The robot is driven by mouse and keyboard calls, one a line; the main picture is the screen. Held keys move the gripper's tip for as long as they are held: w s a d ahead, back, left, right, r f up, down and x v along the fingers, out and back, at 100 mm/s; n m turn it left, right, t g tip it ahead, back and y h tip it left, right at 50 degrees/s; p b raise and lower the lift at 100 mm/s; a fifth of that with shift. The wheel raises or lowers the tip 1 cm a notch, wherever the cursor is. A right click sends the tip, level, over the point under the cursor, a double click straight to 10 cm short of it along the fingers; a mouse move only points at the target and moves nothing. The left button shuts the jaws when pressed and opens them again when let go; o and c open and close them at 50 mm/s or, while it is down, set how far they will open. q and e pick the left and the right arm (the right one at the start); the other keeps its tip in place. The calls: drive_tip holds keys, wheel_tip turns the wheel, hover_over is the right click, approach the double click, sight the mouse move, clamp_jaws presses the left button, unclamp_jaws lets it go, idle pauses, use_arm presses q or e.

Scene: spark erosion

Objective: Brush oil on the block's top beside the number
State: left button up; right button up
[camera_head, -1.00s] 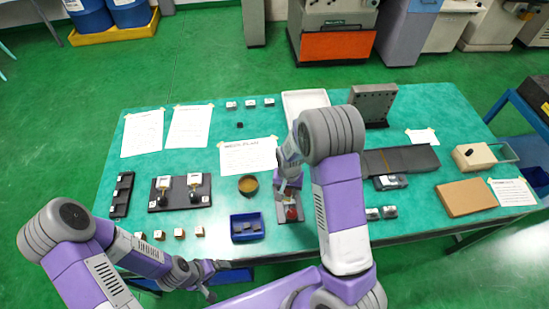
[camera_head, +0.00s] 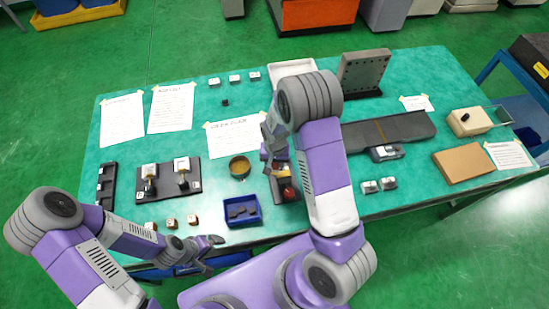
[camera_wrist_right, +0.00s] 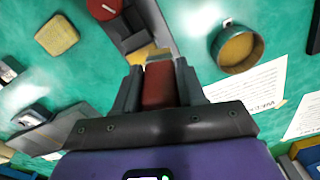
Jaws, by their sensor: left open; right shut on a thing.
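My right gripper (camera_wrist_right: 157,88) is shut on a red-handled tool, the brush (camera_wrist_right: 158,84), which points away from the wrist. Just past its end is a tan-yellow patch (camera_wrist_right: 148,52); I cannot tell whether it is bristles or the block's top. It lies at a grey holder (camera_wrist_right: 128,28) with a red round part (camera_wrist_right: 104,7). In the head view my right gripper (camera_head: 272,160) is over this holder, partly hidden by my arm. No number is readable. A round dish with amber contents (camera_head: 239,168) stands left of it. My left gripper (camera_head: 214,254) is open and empty at the front edge.
A blue tray (camera_head: 258,217) with dark pieces lies in front of the dish. Small brass blocks (camera_head: 172,222) stand at the front left. A black stand (camera_head: 166,192) is behind them. A tan pad (camera_wrist_right: 57,36) lies beside the holder. Paper sheets (camera_head: 236,134) lie behind.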

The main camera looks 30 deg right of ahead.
wheel_tip(320, 180, down, 3)
drive_tip(key=shift+d+r+b, duration=0.1)
drive_tip(key=shift+r+b, duration=0.05)
drive_tip(key=shift+b, duration=0.5)
drive_tip(key=shift+d, duration=0.35)
drive_tip(key=shift+s+d, duration=0.25)
drive_tip(key=shift+d, duration=0.5)
drive_tip(key=shift+s+d, duration=0.2)
drive_tip(key=shift+d, duration=0.55)
drive_tip(key=shift+a+r, duration=0.1)
drive_tip(key=shift+a, duration=0.2)
drive_tip(key=shift+w+a, duration=0.25)
drive_tip(key=shift+a, duration=0.5)
drive_tip(key=shift+w+a, duration=0.2)
drive_tip(key=shift+a, duration=0.55)
drive_tip(key=shift+a+p, duration=0.2)
drive_tip(key=shift+p, duration=0.15)
drive_tip(key=shift+w+r+p, duration=0.15)
drive_tip(key=shift+r+p, duration=0.25)
drive_tip(key=shift+r, duration=0.55)
drive_tip(key=shift+s+r+p, duration=0.2)
drive_tip(key=shift+r+p, duration=0.65)
drive_tip(key=shift+r, duration=0.25)
drive_tip(key=shift+r+p, duration=1.35)
drive_tip(key=shift+r, duration=0.5)
drive_tip(key=shift+f, duration=0.1)
